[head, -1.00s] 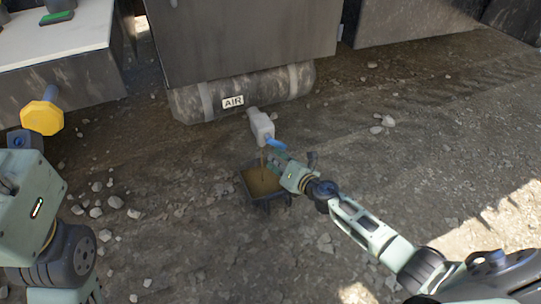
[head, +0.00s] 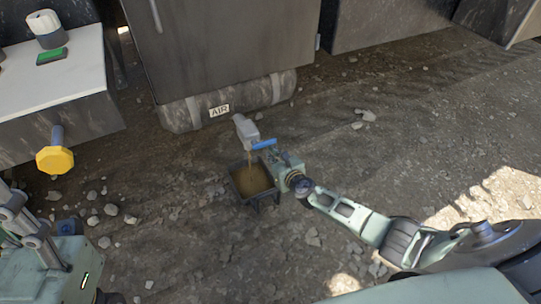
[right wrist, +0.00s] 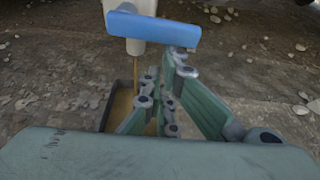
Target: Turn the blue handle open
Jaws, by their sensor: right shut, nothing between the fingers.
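The blue handle (head: 264,144) sits on the pale grey valve (head: 246,131), below the AIR cylinder. It lies crosswise, pointing right. In the right wrist view the handle (right wrist: 152,28) spans the top, in front of the valve body (right wrist: 132,46). A thin brown stream runs from the valve into a small dark tray (head: 236,187). My right gripper (head: 276,155) is shut and empty, just below and right of the handle; contact is unclear. Its fingers (right wrist: 167,68) show under the handle in the wrist view. My left gripper (head: 25,225) is partly cut off at the left edge.
The air cylinder (head: 282,88) hangs under a dark metal box (head: 225,50) behind the valve. A yellow knob (head: 55,160) sticks out from the white-topped bench (head: 75,60) at left. Stones lie on the open dirt ground at right.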

